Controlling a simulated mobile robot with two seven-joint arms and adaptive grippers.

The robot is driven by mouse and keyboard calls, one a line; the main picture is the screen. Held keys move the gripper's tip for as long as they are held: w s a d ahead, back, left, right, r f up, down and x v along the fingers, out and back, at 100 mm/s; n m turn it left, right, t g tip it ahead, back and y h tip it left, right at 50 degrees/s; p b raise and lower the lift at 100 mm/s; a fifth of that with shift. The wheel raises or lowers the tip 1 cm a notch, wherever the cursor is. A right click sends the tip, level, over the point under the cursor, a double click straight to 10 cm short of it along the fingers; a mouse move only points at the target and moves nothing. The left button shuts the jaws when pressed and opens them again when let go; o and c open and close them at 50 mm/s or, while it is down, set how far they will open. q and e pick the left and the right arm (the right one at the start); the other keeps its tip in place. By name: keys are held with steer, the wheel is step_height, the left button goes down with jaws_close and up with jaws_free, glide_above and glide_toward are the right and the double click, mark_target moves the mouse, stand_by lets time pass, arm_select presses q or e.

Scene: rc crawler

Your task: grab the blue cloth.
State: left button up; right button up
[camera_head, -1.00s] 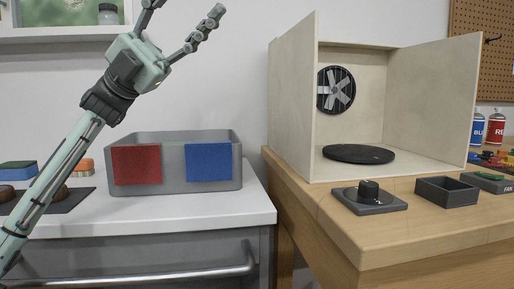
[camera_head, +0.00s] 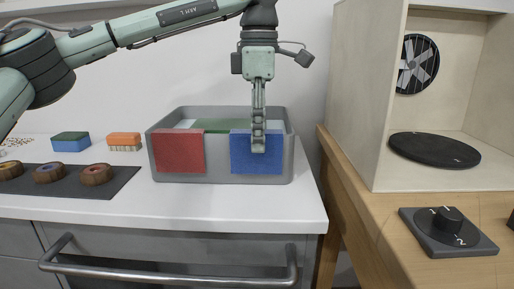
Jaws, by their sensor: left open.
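The blue cloth (camera_head: 242,160) hangs over the front wall of a grey bin (camera_head: 218,176) on the white counter, at the bin's right side. My left gripper (camera_head: 258,146) points down in front of the cloth's upper right part, fingers overlapping it in the picture. It is open, though its fingers look nearly in line from this side. I cannot tell whether it touches the cloth. A red cloth (camera_head: 178,152) hangs over the bin's left front. My right gripper is not in view.
A green cloth (camera_head: 212,125) shows at the bin's back. Sponges (camera_head: 70,141) and round wooden pieces on a dark mat (camera_head: 120,180) lie to the left. A wooden table (camera_head: 375,215) with a spray booth (camera_head: 365,95) and dial box (camera_head: 447,231) stands at the right.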

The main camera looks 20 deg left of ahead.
arm_select(q)
steer(key=f, duration=0.4)
steer(key=shift+s+a+f, duration=0.15)
steer(key=shift+a, duration=0.05)
steer(key=shift+c, duration=0.5)
